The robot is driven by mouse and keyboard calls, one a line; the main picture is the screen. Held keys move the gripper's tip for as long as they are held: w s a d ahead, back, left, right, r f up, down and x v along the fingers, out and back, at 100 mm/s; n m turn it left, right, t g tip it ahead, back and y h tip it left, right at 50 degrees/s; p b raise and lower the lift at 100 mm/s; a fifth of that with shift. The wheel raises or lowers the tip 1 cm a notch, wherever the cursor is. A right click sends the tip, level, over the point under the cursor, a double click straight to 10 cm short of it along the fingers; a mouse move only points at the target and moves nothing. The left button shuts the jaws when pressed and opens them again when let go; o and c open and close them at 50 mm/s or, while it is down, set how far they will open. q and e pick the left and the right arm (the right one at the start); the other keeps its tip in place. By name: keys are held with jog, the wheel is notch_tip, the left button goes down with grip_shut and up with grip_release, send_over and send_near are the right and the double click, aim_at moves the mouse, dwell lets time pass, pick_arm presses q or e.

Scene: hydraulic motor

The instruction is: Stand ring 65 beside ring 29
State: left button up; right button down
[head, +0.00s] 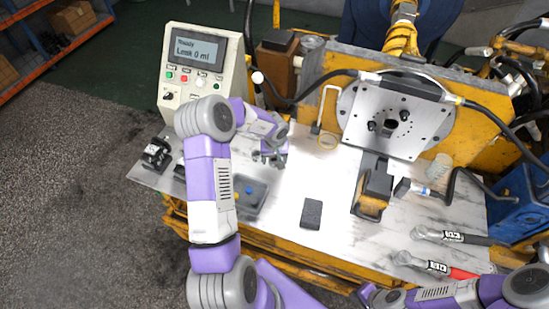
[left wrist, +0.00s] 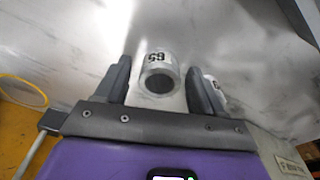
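Ring 65 (left wrist: 158,72) is a short silvery cylinder with a dark open end and an upside-down "65" on its side. In the left wrist view it sits between the fingers of my left gripper (left wrist: 158,88), with a gap on each side. A second pale ring (left wrist: 216,88) shows partly behind the right finger; its dark number is not clearly readable. In the head view my left gripper (head: 272,157) is low over the left part of the white table, and the rings there cannot be told apart from the fingers. My right gripper is outside the head view.
A control box (head: 200,72) with a screen stands behind my left arm. A dark tray (head: 248,196) and a dark pad (head: 312,213) lie on the marbled table (head: 290,225). The motor plate (head: 392,122) stands right; torque wrenches (head: 450,236) lie front right.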

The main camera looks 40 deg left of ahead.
pick_arm(q)
jog(key=shift+r, duration=0.1)
notch_tip(320, 180, up, 12)
jog(key=s+d+p, duration=0.1)
jog(key=p, duration=0.4)
dwell(0.5)
